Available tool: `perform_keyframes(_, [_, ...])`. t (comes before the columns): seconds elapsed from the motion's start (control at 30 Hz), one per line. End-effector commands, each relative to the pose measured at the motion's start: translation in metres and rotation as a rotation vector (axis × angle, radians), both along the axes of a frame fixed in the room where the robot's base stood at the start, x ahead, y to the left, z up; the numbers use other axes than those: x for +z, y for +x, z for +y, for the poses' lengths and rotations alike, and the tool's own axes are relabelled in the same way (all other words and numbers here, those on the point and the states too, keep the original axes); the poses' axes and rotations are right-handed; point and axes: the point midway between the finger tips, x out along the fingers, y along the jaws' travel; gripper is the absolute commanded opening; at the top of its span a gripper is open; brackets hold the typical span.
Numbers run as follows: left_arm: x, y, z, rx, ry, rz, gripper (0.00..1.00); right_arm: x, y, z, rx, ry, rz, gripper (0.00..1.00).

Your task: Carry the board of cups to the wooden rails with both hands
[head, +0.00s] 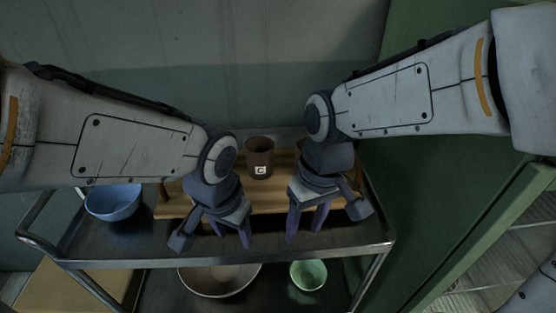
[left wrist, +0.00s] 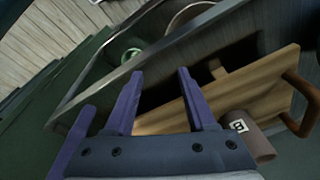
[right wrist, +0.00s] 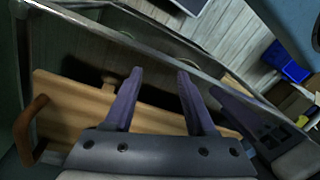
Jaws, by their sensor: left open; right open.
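The wooden board (head: 268,198) lies on the top shelf of a metal cart, with a brown handle (left wrist: 300,118) at one end and another brown handle (right wrist: 30,130) in the right wrist view. A dark brown cup (head: 260,160) with a white mark stands on it. Part of another cup (head: 300,144) shows behind my right arm. My left gripper (head: 232,235) and right gripper (head: 306,232) are both open and empty, close together over the board's front edge. A short wooden stub (left wrist: 220,72) juts from that edge between the fingers' line of sight. I cannot identify the wooden rails.
A blue bowl (head: 113,202) sits on the cart's top shelf (head: 115,238) left of the board. A wide bowl (head: 219,280) and a green bowl (head: 308,275) stand on the lower shelf. A green panel (head: 430,190) rises close on the right; a wall is behind.

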Motion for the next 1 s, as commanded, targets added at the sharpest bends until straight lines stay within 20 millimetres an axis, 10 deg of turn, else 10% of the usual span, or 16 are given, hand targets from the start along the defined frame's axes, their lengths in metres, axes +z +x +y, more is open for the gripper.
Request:
perform_keyframes(0.1, [0.061,0.064,0.047,0.177,0.042,-0.094,0.56,0.063,0.079,-0.035,-0.151,0.02,0.029,0.56])
perform_keyframes(0.33, [0.108,0.135,0.13,0.384,0.096,-0.222,0.56,0.101,0.168,-0.12,-0.334,0.066,0.052,0.56])
perform_keyframes(0.53, [0.117,0.152,0.158,0.439,0.111,-0.262,0.56,0.105,0.189,-0.154,-0.383,0.082,0.053,0.56])
perform_keyframes(1.0, [0.103,0.157,0.16,0.438,0.113,-0.26,0.56,0.091,0.188,-0.152,-0.384,0.082,0.056,0.56])
